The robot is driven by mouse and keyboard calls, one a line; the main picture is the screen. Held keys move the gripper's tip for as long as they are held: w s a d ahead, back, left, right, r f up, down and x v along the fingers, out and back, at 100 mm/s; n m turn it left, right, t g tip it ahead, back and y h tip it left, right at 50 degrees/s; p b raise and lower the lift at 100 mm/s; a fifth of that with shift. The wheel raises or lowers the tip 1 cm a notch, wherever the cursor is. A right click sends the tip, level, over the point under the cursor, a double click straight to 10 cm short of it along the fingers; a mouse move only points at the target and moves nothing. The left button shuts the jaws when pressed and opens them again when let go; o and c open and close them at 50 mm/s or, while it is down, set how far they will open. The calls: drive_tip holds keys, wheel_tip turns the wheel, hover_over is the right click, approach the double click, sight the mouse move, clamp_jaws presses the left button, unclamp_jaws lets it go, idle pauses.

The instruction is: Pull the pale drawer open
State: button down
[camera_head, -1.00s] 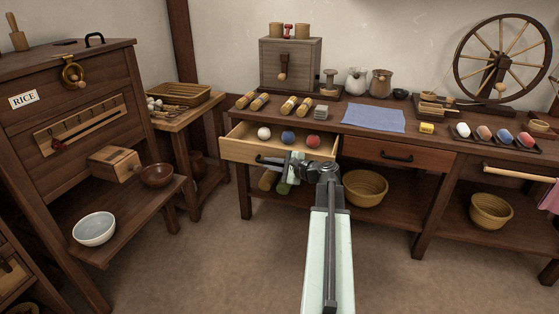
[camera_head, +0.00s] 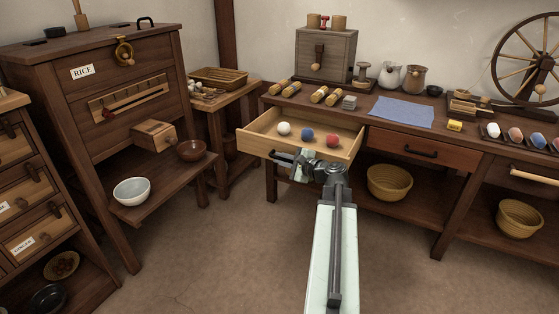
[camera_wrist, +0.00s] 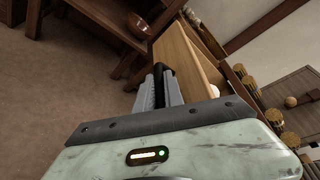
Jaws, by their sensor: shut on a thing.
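The pale drawer (camera_head: 262,145) stands pulled out from the left part of the long dark table in the head view. Inside it lie a white ball (camera_head: 284,129), a blue ball (camera_head: 307,135) and a red ball (camera_head: 332,141). My gripper (camera_head: 300,167) is at the drawer's front, shut on its dark handle (camera_head: 283,158). In the wrist view the pale drawer front (camera_wrist: 180,62) lies just beyond my gripper (camera_wrist: 160,82), whose fingers close around the dark handle. The fingers hide part of the handle.
A reddish-brown drawer (camera_head: 422,151) to the right is shut. A woven basket (camera_head: 389,183) sits on the shelf below. A rice cabinet (camera_head: 105,105) with a fold-out shelf holding a pale bowl (camera_head: 131,191) stands at left. The floor in front is clear.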

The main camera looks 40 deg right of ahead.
drive_tip(key=c, duration=1.7)
unclamp_jaws()
drive_tip(key=shift+s+d+f, duration=0.1)
drive_tip(key=shift+s+d, duration=0.1)
drive_tip(key=shift+s, duration=0.05)
drive_tip(key=p+v, duration=0.1)
drive_tip(key=v, duration=0.6)
drive_tip(key=shift+s+a+p, duration=0.1)
drive_tip(key=shift+s+p, duration=0.25)
drive_tip(key=shift+s, duration=0.05)
